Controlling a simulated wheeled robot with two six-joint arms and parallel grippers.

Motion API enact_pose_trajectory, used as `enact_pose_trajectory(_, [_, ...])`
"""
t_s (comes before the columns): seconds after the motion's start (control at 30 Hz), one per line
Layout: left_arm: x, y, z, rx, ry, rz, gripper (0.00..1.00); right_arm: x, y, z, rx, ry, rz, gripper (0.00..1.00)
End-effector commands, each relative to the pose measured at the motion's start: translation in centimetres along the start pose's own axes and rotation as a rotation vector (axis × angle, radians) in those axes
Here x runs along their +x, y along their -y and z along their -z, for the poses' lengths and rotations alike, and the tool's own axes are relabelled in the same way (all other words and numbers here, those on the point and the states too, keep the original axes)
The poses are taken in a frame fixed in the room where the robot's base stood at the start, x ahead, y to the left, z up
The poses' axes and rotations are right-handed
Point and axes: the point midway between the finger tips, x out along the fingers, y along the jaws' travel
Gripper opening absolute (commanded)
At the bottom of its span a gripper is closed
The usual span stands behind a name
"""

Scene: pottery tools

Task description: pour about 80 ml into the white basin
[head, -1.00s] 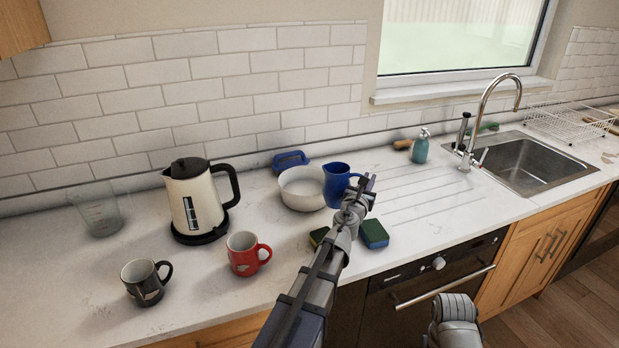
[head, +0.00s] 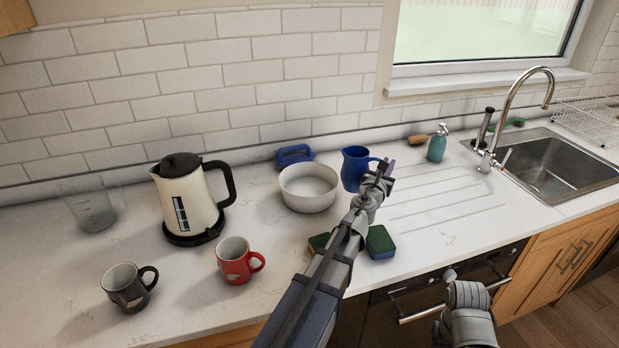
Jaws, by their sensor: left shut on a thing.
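The white basin (head: 309,190) stands on the counter in the middle of the head view. Its inside shows white; any liquid in it cannot be made out. A blue jug (head: 354,168) is upright, just right of the basin and apart from it in the picture. My left gripper (head: 382,174) is shut on the jug's handle side, with the fingers partly hiding the handle. Whether the jug touches the counter is hard to tell, and its contents are hidden. Part of my right arm shows at the lower right, but its gripper is out of view.
A cream kettle (head: 188,203), clear measuring cup (head: 92,208), red mug (head: 236,263) and dark mug (head: 127,290) stand on the left. Green sponges (head: 380,242) lie in front. A soap bottle (head: 437,146) and sink (head: 555,165) are right.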

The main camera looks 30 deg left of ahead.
Motion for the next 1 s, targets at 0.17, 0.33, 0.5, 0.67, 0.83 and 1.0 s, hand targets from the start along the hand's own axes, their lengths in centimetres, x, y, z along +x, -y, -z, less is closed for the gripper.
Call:
enact_pose_trajectory(0.17, [-0.1, -0.3, -0.6, -0.024, 0.002, -0.006, 0.0, -0.6, -0.1, 0.0, 0.0, 0.0, 0.0, 0.5])
enact_pose_trajectory(0.33, [-0.2, -0.7, -1.1, -0.07, 0.006, -0.01, 0.0, -1.1, -0.1, -0.1, 0.0, 0.0, 0.0, 0.5])
enact_pose_trajectory(0.5, [-0.3, -1.4, -2.0, -0.148, 0.015, -0.011, 0.0, -1.8, -0.2, -0.1, 0.0, 0.0, 0.0, 0.5])
enact_pose_trajectory(0.67, [-0.5, -2.9, -3.2, -0.282, 0.035, -0.014, 0.0, -2.7, -0.3, -0.1, 0.0, 0.0, 0.0, 0.5])
enact_pose_trajectory(0.83, [-0.6, -4.1, -3.9, -0.403, 0.054, -0.016, 0.0, -3.0, -0.3, -0.2, 0.0, 0.0, 0.0, 0.5])
enact_pose_trajectory(1.0, [-0.8, -5.5, -5.2, -0.516, 0.07, -0.019, 0.0, -4.2, -0.4, -0.2, 0.0, 0.0, 0.0, 0.5])
